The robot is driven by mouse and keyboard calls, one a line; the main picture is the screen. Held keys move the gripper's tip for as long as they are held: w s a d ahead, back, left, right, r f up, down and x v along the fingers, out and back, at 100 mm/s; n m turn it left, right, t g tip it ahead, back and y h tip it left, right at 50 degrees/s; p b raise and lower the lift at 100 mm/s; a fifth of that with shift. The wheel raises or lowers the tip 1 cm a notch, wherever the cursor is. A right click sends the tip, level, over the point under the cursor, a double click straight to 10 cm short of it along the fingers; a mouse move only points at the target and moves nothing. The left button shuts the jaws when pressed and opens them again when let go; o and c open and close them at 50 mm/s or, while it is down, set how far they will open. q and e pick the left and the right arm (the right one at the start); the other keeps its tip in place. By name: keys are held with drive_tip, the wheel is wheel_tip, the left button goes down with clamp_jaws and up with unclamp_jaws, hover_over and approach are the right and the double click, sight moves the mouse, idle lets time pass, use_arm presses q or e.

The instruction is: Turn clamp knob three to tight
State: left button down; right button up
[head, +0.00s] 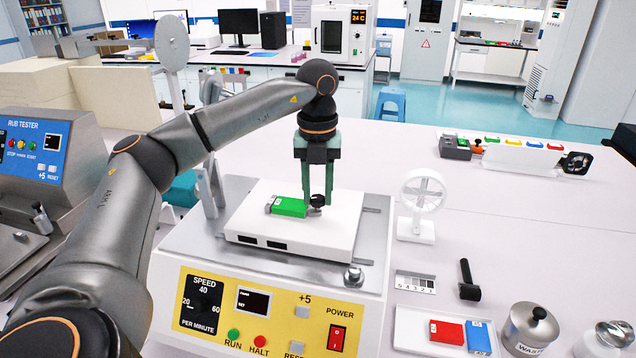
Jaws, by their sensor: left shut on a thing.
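A tester with a yellow front panel (265,318) stands in the middle of the head view. On its grey top lies a white plate (272,246). A green block (288,207) with a pale end lies on the plate. A round black knob (317,201) stands at the block's right end. My left gripper (319,197) points straight down with its green fingers around the knob, shut on it. The fingers hide part of the knob. No number is readable on the knob, and its tightness cannot be told. My right gripper is not in view.
Right of the tester are a white fan-like wheel (423,191), a black-handled tool (468,281), a tray (414,330) with red and blue blocks, and a lidded metal jar (530,328). A blue rub tester (32,150) stands at left. The right-hand bench middle is clear.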

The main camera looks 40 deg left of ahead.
sight(317, 198)
use_arm(q)
drive_tip(key=m+p, duration=0.2)
drive_tip(key=m, duration=0.3)
drive_tip(key=shift+s+m+p, duration=0.1)
drive_tip(key=shift+m+p, duration=0.2)
idle(0.4)
drive_tip(key=c, duration=0.5)
unclamp_jaws()
drive_tip(key=shift+c, duration=0.2)
wheel_tip(317, 198, up, 6)
drive_tip(key=shift+f, duration=0.15)
wheel_tip(317, 198, up, 7)
drive_tip(key=p, duration=0.2)
drive_tip(key=shift+p, duration=0.4)
drive_tip(key=shift+f, duration=0.15)
